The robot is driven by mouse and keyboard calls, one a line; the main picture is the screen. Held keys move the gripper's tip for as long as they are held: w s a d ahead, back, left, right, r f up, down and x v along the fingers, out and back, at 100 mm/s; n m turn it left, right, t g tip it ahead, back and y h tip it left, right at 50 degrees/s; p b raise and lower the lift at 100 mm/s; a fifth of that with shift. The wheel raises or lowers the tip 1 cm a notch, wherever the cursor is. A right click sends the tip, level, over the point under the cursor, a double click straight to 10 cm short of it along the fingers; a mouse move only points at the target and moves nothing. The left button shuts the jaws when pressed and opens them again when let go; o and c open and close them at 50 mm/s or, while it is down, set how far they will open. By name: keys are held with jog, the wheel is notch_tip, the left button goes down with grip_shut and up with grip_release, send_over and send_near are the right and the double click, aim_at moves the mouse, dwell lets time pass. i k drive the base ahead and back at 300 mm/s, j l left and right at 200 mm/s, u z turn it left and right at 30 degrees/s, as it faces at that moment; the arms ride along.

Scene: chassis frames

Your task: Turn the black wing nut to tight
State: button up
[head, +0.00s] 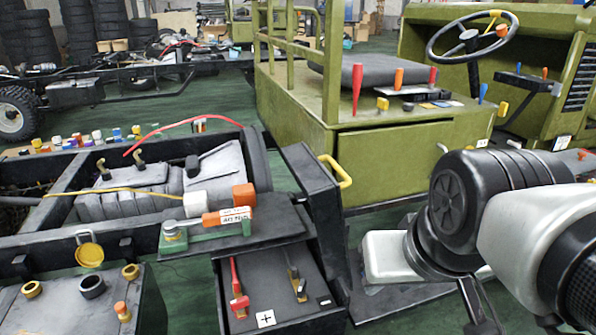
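I cannot tell for certain which part is the black wing nut. A small black-and-brass fitting (297,283) lies on the dark box (265,318) at bottom centre, right of a red fitting (238,292) and a plus label. A black cap-like part (192,165) also stands on the grey tank further back. Both are too small to make out wings or how tight they are. My arm comes in from the right, bent, with a dark joint and pale links. I can make out no gripper fingers, and nothing of mine touches the dark box.
A green-framed lever with an orange block (228,216) sits on the shelf behind the dark box. A yellow handle (336,172) sticks out to its right. A red cable (190,123) arches over the tank. An olive vehicle body (400,160) stands behind. Green floor shows between them.

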aim_at(302, 287)
jog(key=i+l+u, duration=0.15)
jog(key=l+u, duration=0.15)
jog(key=l, duration=0.15)
jog(key=l+u, duration=0.25)
jog(key=l, duration=0.2)
jog(key=u, duration=1.1)
jog(key=i+l, duration=0.05)
